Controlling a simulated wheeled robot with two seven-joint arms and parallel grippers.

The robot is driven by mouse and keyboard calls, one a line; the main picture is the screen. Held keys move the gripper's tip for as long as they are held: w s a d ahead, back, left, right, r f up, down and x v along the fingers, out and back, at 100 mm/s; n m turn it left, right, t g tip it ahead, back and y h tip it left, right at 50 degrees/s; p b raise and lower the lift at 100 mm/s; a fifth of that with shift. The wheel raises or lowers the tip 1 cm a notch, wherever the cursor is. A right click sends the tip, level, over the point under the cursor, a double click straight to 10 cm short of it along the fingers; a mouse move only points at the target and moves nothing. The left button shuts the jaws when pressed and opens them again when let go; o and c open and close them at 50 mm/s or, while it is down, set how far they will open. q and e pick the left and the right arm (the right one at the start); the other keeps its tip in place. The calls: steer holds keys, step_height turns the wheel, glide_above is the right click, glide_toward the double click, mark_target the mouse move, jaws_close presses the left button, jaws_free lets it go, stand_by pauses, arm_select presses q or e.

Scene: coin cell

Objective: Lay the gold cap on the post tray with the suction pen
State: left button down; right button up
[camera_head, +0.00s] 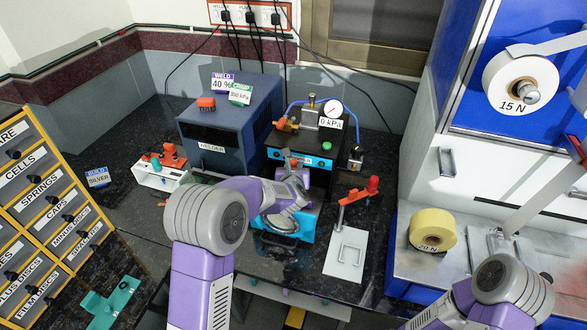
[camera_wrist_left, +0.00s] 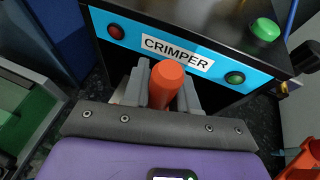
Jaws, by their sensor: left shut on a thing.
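My left gripper (camera_wrist_left: 161,82) is shut on an orange-red cylindrical handle (camera_wrist_left: 167,84), which looks like the suction pen's. Its lower end and tip are hidden. The gripper is in front of the black crimper (camera_wrist_left: 160,45), which has a blue front panel. I cannot make out the gold cap. A teal-green tray (camera_head: 115,303) with small raised parts at lower left may be the post tray. My right gripper is out of view.
The welder (camera_head: 215,135) stands left of the crimper. A white rack (camera_head: 160,178) with red and green tops is further left. A white plate (camera_head: 346,254) with a red-topped stand is right of my left arm. Labelled drawers (camera_head: 40,185) line the left; a yellow roll (camera_head: 433,228) sits right.

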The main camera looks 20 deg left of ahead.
arm_select(q)
steer(key=shift+f+b, duration=0.25)
steer(key=shift+b, duration=0.1)
stand_by(0.5)
steer(key=shift+r, duration=0.1)
steer(key=shift+r+p, duration=1.75)
steer(key=shift+r, duration=1.45)
